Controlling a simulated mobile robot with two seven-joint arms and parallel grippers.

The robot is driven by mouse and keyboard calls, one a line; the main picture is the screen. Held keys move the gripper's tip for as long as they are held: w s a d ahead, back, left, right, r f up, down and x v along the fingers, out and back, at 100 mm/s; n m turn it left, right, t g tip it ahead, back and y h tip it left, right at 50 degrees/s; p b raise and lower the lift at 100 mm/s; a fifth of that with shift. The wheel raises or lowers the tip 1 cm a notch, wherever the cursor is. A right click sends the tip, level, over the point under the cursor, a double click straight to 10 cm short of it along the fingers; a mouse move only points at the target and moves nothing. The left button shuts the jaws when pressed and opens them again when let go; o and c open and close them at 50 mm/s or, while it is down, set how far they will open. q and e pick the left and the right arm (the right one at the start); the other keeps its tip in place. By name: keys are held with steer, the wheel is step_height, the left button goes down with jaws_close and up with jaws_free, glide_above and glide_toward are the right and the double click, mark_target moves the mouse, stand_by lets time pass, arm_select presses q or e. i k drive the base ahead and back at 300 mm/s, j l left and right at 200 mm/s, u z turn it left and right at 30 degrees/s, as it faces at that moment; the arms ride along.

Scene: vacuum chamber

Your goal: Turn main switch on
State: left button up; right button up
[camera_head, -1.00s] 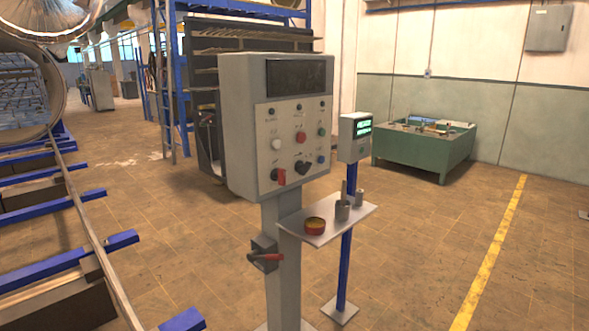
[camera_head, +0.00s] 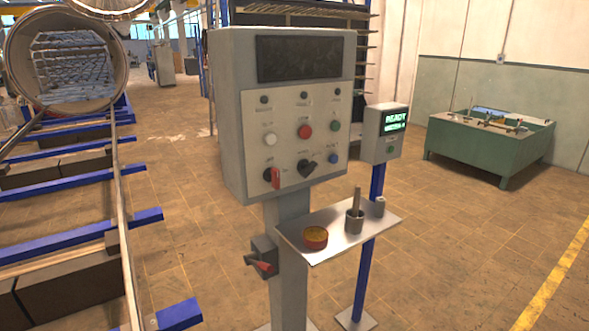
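A grey control panel (camera_head: 232,120) stands on a post in the middle of the head view. Its face carries a dark display, several buttons, a red-handled rotary switch (camera_head: 275,178) at the lower left and a black rotary knob (camera_head: 306,167) beside it. The red handle points roughly up and down. Lower on the post is a dark switch box (camera_head: 262,249) with a red lever (camera_head: 260,264), which slants slightly down to the right. Which of these is the main switch is not labelled legibly. Neither of my grippers is in view.
A chamber with rails (camera_head: 125,230) lies left. Floor is open at right.

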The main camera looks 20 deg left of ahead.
mark_target(271, 175)
steer(key=i+l, duration=0.65)
steer(key=l, duration=0.15)
steer(key=u, duration=0.05)
